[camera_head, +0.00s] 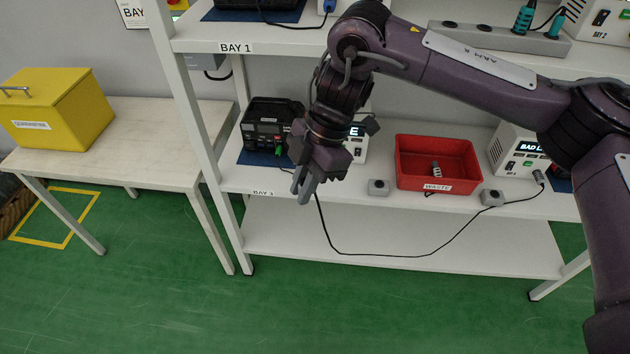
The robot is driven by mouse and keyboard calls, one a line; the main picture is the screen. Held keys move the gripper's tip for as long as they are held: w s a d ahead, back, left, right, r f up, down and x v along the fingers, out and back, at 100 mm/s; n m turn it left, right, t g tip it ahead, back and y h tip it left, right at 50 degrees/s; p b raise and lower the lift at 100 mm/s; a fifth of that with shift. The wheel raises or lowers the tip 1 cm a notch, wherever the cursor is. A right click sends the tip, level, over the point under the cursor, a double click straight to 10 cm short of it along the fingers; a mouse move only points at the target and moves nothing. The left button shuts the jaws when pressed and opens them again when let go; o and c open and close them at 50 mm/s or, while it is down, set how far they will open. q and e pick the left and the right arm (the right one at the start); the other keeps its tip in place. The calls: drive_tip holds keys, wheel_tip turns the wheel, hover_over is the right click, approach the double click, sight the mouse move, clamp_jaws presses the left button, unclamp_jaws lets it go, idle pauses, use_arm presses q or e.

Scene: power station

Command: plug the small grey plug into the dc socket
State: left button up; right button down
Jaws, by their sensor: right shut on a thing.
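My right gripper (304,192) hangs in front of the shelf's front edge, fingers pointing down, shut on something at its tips. The small grey plug cannot be made out, as the fingers hide it. A thin black cable (390,255) drops from the fingers, loops below the shelf edge and runs up right towards a small grey block (492,197). The black power station (268,122) stands on the shelf behind and left of the gripper, partly hidden by my arm. A green piece shows on its front. I cannot make out which opening is the dc socket. My left gripper is out of view.
A red waste bin (438,150) holding a small grey item stands right of the gripper. Another grey block (378,187) sits left of it. A white unit (517,150) stands farther right. A yellow box (58,105) is on the left table. The lower shelf (400,245) is empty.

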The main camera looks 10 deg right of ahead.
drive_tip(key=shift+w+a+f, duration=0.1)
drive_tip(key=shift+a+f, duration=0.05)
drive_tip(key=s+d+r+m+t, duration=0.3)
drive_tip(key=s+d+r+m, duration=0.3)
drive_tip(key=r, duration=0.4)
drive_tip(key=shift+s+d+r+m, duration=0.15)
drive_tip(key=shift+d+r+m, duration=0.05)
drive_tip(key=shift+d+m, duration=0.8)
drive_tip(key=w+a+m+t, duration=0.1)
drive_tip(key=w+a+m, duration=0.3)
drive_tip(key=w+a, duration=0.4)
drive_tip(key=shift+w+a+t, duration=0.15)
drive_tip(key=shift+a+t, duration=0.25)
drive_tip(key=shift+a, duration=0.55)
